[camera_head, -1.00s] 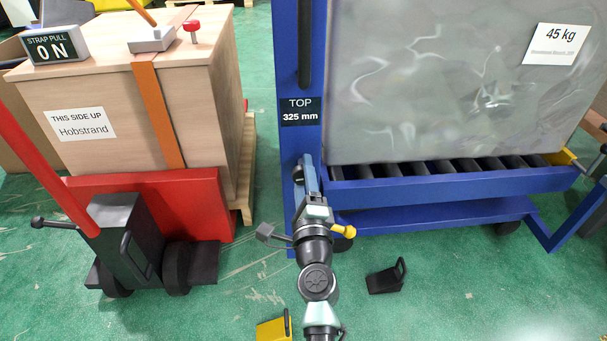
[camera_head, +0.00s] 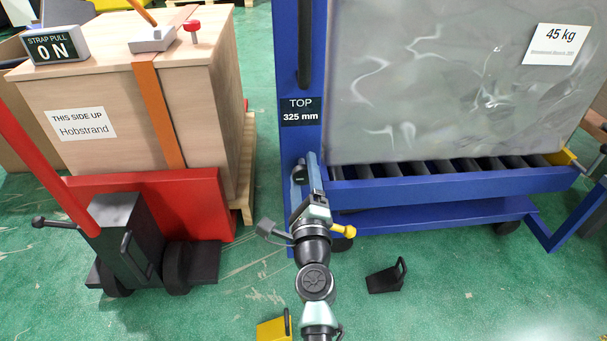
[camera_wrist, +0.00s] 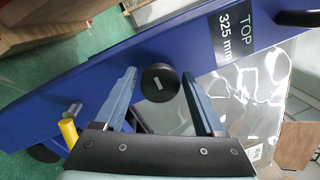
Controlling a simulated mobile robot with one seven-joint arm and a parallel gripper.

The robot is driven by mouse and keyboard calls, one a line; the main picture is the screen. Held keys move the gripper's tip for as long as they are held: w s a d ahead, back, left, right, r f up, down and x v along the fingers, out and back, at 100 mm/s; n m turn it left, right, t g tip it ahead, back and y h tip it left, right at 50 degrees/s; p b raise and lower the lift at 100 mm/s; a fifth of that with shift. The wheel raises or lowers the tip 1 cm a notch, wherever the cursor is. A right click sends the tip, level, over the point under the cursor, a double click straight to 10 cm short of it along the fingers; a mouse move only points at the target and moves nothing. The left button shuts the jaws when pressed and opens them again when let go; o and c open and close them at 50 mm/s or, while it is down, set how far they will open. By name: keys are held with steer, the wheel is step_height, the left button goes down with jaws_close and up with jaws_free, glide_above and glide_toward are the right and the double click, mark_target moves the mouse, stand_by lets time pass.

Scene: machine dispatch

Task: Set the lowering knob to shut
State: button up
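The lowering knob (camera_wrist: 159,83) is a round black knob with a short white mark, on the blue post of the lift. In the wrist view it faces me between the two fingers of my gripper (camera_wrist: 160,72). The fingers are open, one on each side, with a visible gap to the knob. In the head view my gripper (camera_head: 306,172) is at the lower post, with the dark knob (camera_head: 299,173) partly hidden by the fingers. I can read no setting words around the knob.
The blue post (camera_head: 299,140) carries a "TOP 325 mm" label. A grey load (camera_head: 440,90) stands on a roller deck to the right. A yellow-ended lever (camera_head: 342,231) sits close beside my wrist. A red pallet truck (camera_head: 190,205) with a wooden crate stands left.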

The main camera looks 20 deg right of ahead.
steer(key=shift+o, duration=0.4)
steer(key=shift+s+f, duration=0.1)
steer(key=shift+s, duration=0.05)
steer(key=v, duration=1.2)
steer(key=shift+s+a, duration=0.2)
steer(key=shift+s, duration=0.1)
